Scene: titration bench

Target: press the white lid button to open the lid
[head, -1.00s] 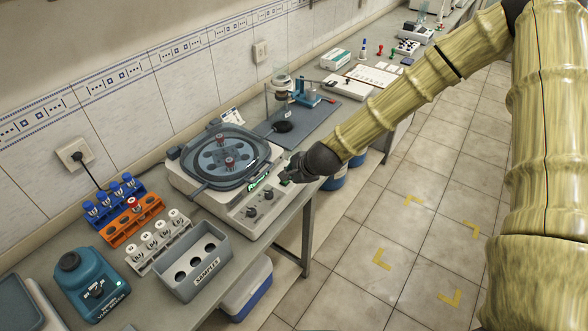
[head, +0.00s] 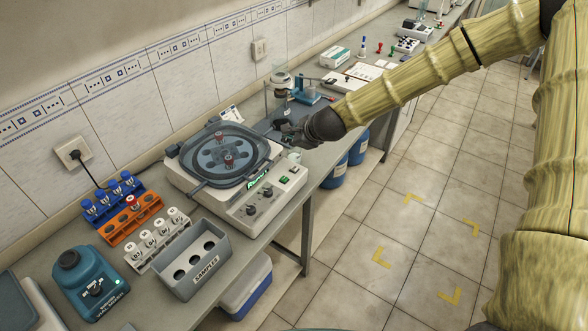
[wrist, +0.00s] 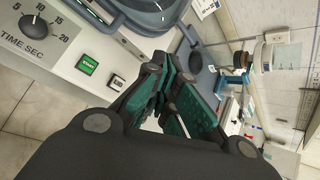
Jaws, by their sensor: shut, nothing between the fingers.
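The centrifuge (head: 232,213) stands on the bench with its round clear lid (head: 245,150) down over the rotor; red-capped tubes show through it. The white lid button (wrist: 116,82) is on the front panel, beside the green START button (wrist: 87,64) in the wrist view. In the head view the white button (head: 296,169) is at the panel's right end. My gripper (head: 283,128) is shut and empty, beyond the panel's right end near the lid's handle side. In the wrist view its dark green fingers (wrist: 164,72) are apart from the button.
An orange rack (head: 130,221), a grey SAMPLES box (head: 212,268) and a teal vortexer (head: 92,285) stand left of the centrifuge. A balance-like stand (head: 306,92) is behind my gripper. Blue drums (head: 335,172) stand under the bench. The floor to the right is clear.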

